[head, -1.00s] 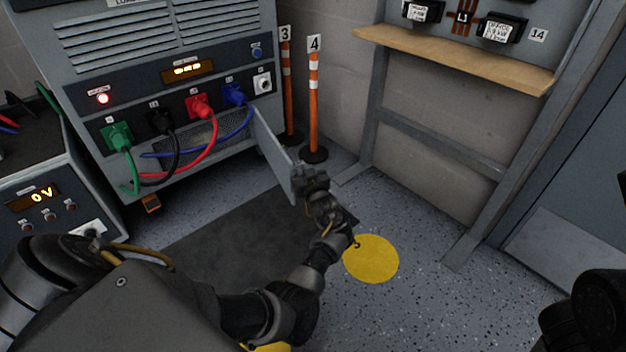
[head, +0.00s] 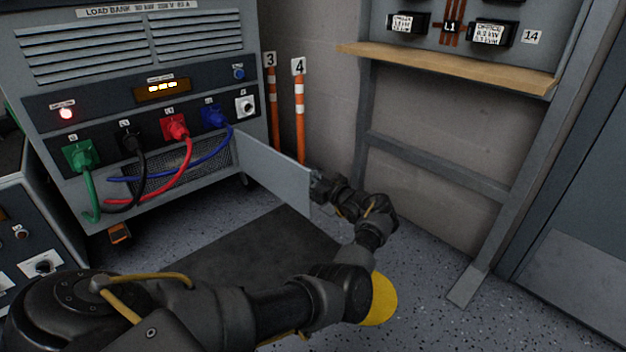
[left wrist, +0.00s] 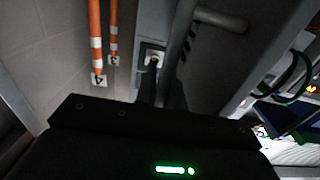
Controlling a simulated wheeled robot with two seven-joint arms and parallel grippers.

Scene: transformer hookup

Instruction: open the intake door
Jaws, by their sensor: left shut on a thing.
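The intake door (head: 275,172) is a flat grey panel low on the load bank (head: 130,50). In the head view it stands swung well out from the front, and the mesh intake (head: 185,167) behind it is uncovered. My left gripper (head: 318,188) is shut on the door at its outer free end. The fingers partly hide that edge. In the left wrist view, the dark fingers (left wrist: 160,92) reach toward a grey bar (left wrist: 222,18); the exact grip is too dark to tell. My right gripper is out of view.
Green, black, red and blue cables hang from plugs on the load bank near the intake. Orange posts 3 (head: 273,105) and 4 (head: 299,110) stand behind the door. A steel frame with a wooden shelf (head: 450,68) is at the right.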

